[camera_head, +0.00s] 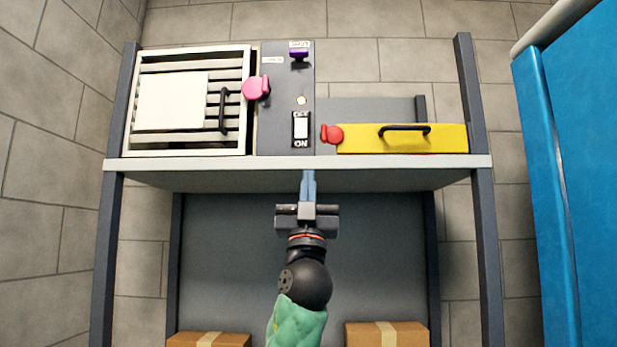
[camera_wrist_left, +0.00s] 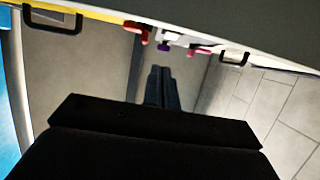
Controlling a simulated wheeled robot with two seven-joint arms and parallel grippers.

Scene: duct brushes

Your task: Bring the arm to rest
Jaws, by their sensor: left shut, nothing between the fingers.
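My left arm comes up from the bottom of the head view, with a green sleeve and black joints. My left gripper (camera_head: 308,186) points up at the front edge of the shelf (camera_head: 220,163), below the grey switch panel (camera_head: 286,120). Its blue fingers are together with nothing between them. In the left wrist view the closed fingers (camera_wrist_left: 160,88) show in the middle, apart from the red and pink knobs above them. My right gripper is not in view.
On the shelf stand a white slatted vent (camera_head: 190,146) with a black handle and a yellow box front (camera_head: 360,141) with a black handle. Pink (camera_head: 256,87), red (camera_head: 332,134) and purple (camera_head: 299,55) knobs stick out. Cardboard boxes (camera_head: 387,336) lie below. A blue panel (camera_head: 585,150) stands at right.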

